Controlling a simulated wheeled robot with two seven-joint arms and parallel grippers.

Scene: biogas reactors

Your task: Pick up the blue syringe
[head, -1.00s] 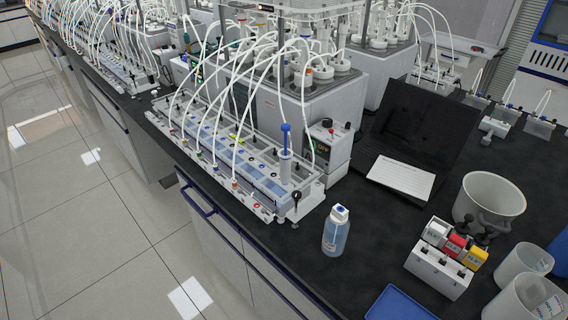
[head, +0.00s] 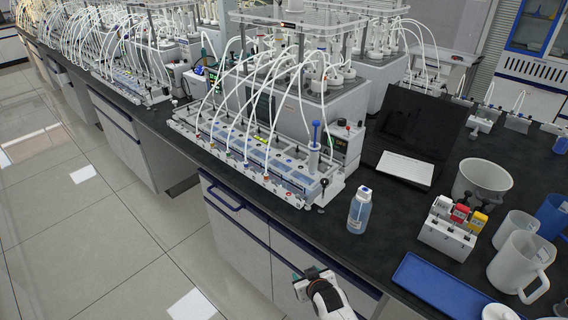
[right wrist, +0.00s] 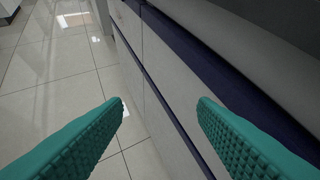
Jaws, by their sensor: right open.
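The blue syringe (head: 315,136) stands upright at the right end of the white tube rack (head: 250,165), its blue plunger on top and its lower part set into the rack. My right gripper (head: 308,273) is low in front of the bench, below and clear of the syringe. In the right wrist view its two green ridged fingers (right wrist: 160,105) are apart, with only floor and cabinet front behind them. The syringe is not in the wrist view. My left gripper is not in view.
A bottle (head: 360,210) stands right of the rack, near the bench edge. Further right are a small box with coloured items (head: 448,238), a blue tray (head: 440,287) and a jug (head: 520,265). White tubes arch over the rack. A dark blue rail (head: 222,192) runs along the cabinet front.

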